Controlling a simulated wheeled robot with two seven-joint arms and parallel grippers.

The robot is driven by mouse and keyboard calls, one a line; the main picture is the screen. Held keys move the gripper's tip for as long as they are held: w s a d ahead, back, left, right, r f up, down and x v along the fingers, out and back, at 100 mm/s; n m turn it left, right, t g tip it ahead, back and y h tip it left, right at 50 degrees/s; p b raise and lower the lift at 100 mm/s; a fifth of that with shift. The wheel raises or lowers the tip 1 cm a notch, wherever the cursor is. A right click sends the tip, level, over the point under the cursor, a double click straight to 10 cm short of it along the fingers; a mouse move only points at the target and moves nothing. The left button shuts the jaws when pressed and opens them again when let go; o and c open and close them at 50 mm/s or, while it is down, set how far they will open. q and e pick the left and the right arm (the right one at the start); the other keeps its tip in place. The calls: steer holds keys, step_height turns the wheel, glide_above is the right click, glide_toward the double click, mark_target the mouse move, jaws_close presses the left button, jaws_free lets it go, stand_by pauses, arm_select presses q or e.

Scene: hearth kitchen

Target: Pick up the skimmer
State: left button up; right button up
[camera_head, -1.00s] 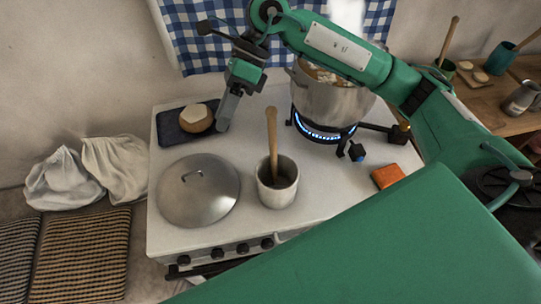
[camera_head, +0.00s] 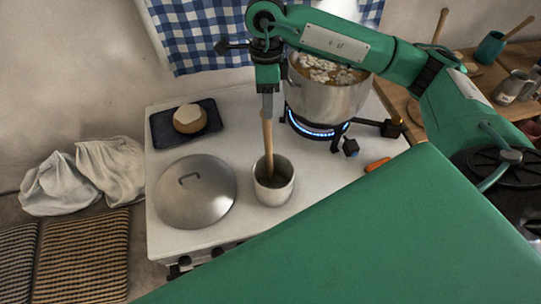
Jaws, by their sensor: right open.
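The skimmer shows as a wooden handle (camera_head: 267,145) that stands nearly upright in a grey metal cup (camera_head: 273,190) on the white stove top. Its lower end is hidden inside the cup. My right gripper (camera_head: 267,108) points down at the top of the handle and is open. Its fingers overlap the handle's upper end in the picture; I cannot tell whether they touch it. My left gripper is not in view.
A steaming pot (camera_head: 328,100) stands on a lit burner behind and right of the cup. A metal lid (camera_head: 210,205) lies left of the cup. A dark tray (camera_head: 160,130) holds a round loaf. An orange block (camera_head: 377,164) is partly hidden by my green body.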

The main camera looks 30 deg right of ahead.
mark_target(267, 123)
steer(key=shift+s+a+f+p, duration=0.2)
steer(key=shift+f+p, duration=0.2)
steer(key=shift+f, duration=0.25)
steer(key=f+p, duration=0.2)
steer(key=s+f, duration=0.1)
steer(key=shift+a+f+p, duration=0.3)
steer(key=shift+p, duration=0.1)
steer(key=shift+f, duration=0.5)
jaws_close()
